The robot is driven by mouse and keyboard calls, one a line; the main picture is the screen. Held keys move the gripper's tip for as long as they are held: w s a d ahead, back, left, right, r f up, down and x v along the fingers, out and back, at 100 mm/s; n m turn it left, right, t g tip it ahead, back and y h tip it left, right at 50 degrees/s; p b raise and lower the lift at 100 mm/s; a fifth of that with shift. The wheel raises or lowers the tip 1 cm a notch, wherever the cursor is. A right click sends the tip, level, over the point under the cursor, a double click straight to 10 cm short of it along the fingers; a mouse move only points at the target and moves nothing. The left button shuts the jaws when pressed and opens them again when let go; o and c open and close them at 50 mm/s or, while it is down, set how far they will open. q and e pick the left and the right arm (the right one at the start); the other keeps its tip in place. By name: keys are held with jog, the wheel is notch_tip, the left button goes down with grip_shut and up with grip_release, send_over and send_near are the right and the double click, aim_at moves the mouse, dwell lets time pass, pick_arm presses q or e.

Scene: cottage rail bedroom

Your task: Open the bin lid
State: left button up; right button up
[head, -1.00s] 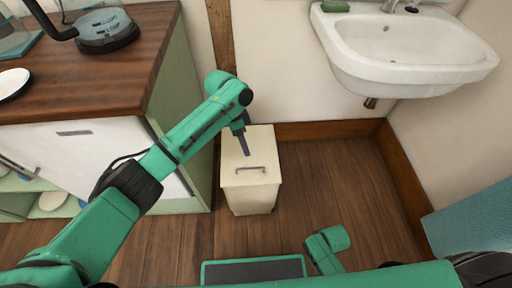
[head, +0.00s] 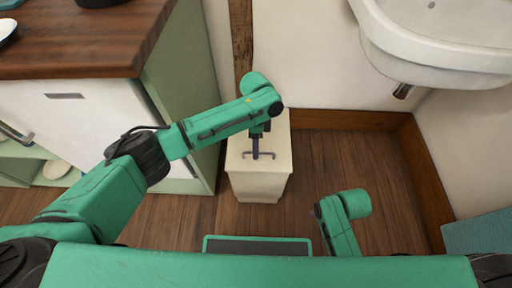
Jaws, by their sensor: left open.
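The cream bin (head: 260,184) stands on the wood floor between the green cabinet and the wall. Its lid (head: 276,137) is shut and has a dark bar handle (head: 268,156) near its front edge. My left gripper (head: 256,156) points down at the left part of the handle and is open. I cannot tell whether it touches the handle or whether its fingers are around it. My right arm shows at the bottom right, but its gripper is not clearly visible.
A green cabinet (head: 178,112) with a wooden top (head: 85,45) stands close to the bin's left. A white sink (head: 440,45) hangs on the wall at the upper right. The floor (head: 345,160) to the bin's right is clear. A teal object (head: 480,235) is at the right edge.

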pick_arm(q)
grip_shut()
dwell(1.4)
